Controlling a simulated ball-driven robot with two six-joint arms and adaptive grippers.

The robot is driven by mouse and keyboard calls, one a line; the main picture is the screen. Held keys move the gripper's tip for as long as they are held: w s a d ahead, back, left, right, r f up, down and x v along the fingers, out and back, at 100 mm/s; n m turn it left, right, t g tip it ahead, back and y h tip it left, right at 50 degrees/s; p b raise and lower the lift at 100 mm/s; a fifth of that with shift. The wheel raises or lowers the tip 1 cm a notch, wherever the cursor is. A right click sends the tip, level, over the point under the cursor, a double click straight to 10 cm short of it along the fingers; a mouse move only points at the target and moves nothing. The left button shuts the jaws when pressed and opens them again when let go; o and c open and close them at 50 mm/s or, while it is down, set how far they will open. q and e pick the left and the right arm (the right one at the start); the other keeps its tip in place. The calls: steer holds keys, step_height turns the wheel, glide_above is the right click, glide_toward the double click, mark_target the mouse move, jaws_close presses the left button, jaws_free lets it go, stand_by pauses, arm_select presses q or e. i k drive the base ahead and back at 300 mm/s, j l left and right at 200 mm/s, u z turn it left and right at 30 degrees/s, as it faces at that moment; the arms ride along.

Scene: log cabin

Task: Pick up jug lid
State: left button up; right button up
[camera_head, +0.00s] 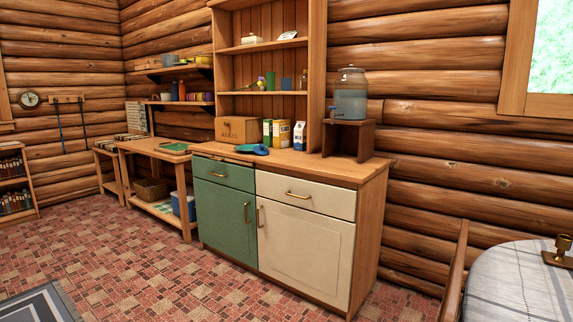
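A glass jug (350,98) with a small tap at its lower left stands on a brown wooden stand (347,140) at the right end of the cabinet top. The jug lid (351,70) sits on top of the jug, with a small knob in its middle. Neither of my grippers is in the head view, so their state and place cannot be seen.
The green and cream cabinet (305,240) has bare floor in front. Cartons (282,133), a wooden box (237,130) and a blue item (254,149) are on its top. A table with a checked cloth (515,285) and candle holder (560,252) stands at right.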

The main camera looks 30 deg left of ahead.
mark_target(260, 149)
steer(key=u, duration=1.1)
steer(key=z, duration=0.45)
steer(key=l+z, duration=0.1)
steer(key=z, duration=0.85)
steer(key=l+z, duration=0.1)
steer(key=z, duration=0.8)
steer(key=u, duration=0.2)
steer(key=i+j+u, duration=0.25)
steer(key=j, duration=0.25)
steer(key=i+j+u, duration=0.2)
steer(key=j, duration=0.3)
steer(key=i+j+u, duration=0.25)
steer(key=j, duration=0.15)
